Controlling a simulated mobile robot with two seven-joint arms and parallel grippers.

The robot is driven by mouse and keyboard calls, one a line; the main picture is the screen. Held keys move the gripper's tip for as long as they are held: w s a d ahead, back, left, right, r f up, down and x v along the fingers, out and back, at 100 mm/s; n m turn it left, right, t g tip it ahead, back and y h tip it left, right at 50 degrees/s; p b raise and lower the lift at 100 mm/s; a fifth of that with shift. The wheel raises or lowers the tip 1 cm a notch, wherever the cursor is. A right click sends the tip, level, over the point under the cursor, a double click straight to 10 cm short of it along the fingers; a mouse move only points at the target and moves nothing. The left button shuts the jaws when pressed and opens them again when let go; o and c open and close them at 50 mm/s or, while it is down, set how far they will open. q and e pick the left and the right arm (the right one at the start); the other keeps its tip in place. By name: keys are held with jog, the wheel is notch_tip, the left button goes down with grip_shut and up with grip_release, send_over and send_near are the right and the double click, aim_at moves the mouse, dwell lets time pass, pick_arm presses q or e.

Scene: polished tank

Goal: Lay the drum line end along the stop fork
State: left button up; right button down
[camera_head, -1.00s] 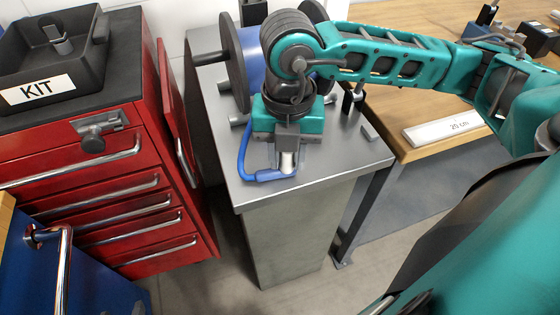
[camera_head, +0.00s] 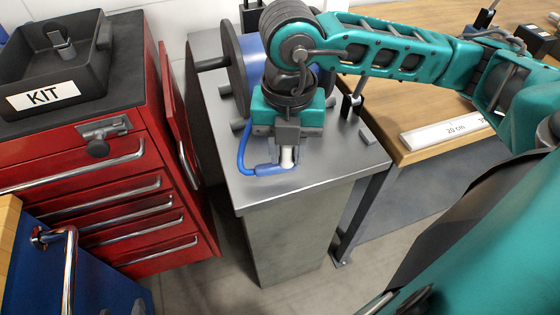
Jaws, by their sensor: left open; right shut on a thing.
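The drum (camera_head: 236,68) lies on the grey metal bench (camera_head: 335,180), with dark round flanges and blue line wound between them. The blue drum line (camera_head: 241,148) runs down in a curve to its thick blue line end (camera_head: 268,170). My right gripper (camera_head: 287,157) points down over the bench near its front edge. It is shut on the line end, with a pale cylinder showing between the jaws. Its height above the bench is hard to tell. A dark upright piece (camera_head: 349,103) behind and right of the gripper may be the stop fork. My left gripper is out of view.
A red drawer cabinet (camera_head: 110,180) with a black KIT tray (camera_head: 55,75) stands left. The bench's front right is clear.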

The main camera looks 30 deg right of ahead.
jog(key=shift+r+p, duration=0.65)
jog(key=shift+r, duration=2)
